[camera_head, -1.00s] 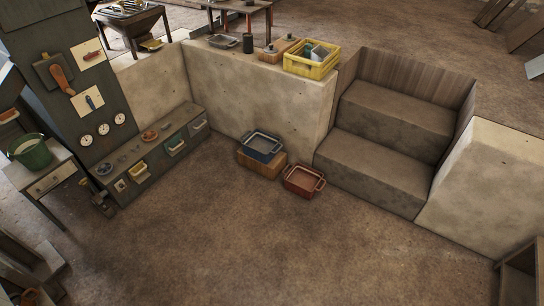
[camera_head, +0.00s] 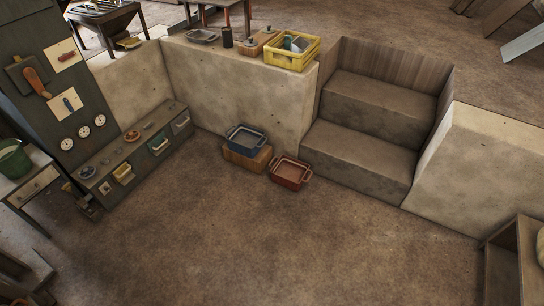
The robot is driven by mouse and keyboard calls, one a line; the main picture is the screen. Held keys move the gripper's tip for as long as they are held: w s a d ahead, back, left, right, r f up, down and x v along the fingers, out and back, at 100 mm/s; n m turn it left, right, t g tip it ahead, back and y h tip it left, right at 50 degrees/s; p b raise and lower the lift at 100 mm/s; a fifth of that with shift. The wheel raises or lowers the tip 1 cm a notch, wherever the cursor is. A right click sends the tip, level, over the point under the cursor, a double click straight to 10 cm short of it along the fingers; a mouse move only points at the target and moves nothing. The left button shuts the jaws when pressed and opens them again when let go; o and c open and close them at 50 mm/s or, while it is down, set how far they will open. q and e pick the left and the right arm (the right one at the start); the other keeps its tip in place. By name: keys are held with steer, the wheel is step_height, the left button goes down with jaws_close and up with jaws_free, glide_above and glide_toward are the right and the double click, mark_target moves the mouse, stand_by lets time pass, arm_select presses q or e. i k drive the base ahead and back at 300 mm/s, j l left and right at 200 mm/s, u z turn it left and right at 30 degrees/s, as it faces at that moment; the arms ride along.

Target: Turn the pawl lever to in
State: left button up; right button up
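A dark upright panel (camera_head: 84,98) stands at the far left. An orange-brown lever-like handle (camera_head: 37,82) hangs tilted on a dark plate near its top. It may be the pawl lever, but I see no readable marking for in or out. Beside it are two pale cards, an upper one with a reddish mark (camera_head: 66,55) and a lower one with a dark blue mark (camera_head: 68,104). Three round white gauges sit below them. Neither of my grippers is in view.
A low drawer cabinet (camera_head: 139,156) with small dishes runs along the wall beside the panel. A side table (camera_head: 38,184) carries a green bucket (camera_head: 14,160). The central floor is clear.

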mark_target(65, 56)
steer(key=i+j+u, duration=0.15)
steer(key=i, duration=0.35)
steer(key=i+j+u, duration=0.15)
steer(key=i, duration=0.3)
